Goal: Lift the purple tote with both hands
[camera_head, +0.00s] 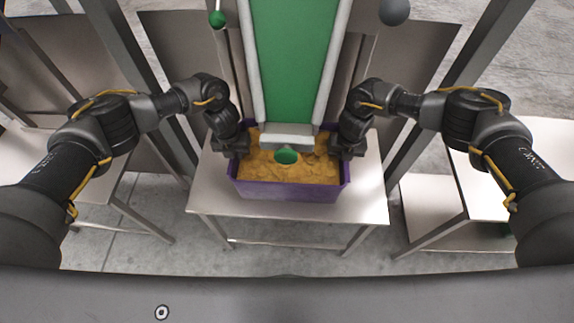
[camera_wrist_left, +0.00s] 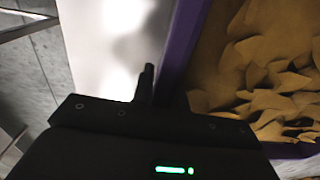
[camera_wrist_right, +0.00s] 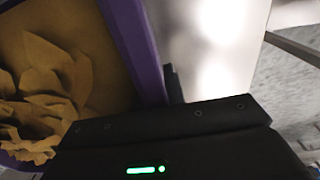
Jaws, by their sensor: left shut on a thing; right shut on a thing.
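The purple tote (camera_head: 288,192) is full of tan, chip-like pieces and sits on a light metal table. My left gripper (camera_head: 238,150) is shut on the tote's left wall, and my right gripper (camera_head: 341,150) is shut on its right wall. In the left wrist view the tote's purple rim (camera_wrist_left: 184,38) runs up beside the fingers. In the right wrist view the rim (camera_wrist_right: 135,45) runs beside the fingers in the same way. The fingertips inside the tote are mostly hidden. I cannot tell any gap between tote and table.
The table (camera_head: 290,209) has bare top around the tote. A green conveyor chute (camera_head: 292,55) with a pale lip and green knob (camera_head: 286,156) overhangs the tote's far side. Grey posts stand left and right. Another table (camera_head: 520,165) is at the right.

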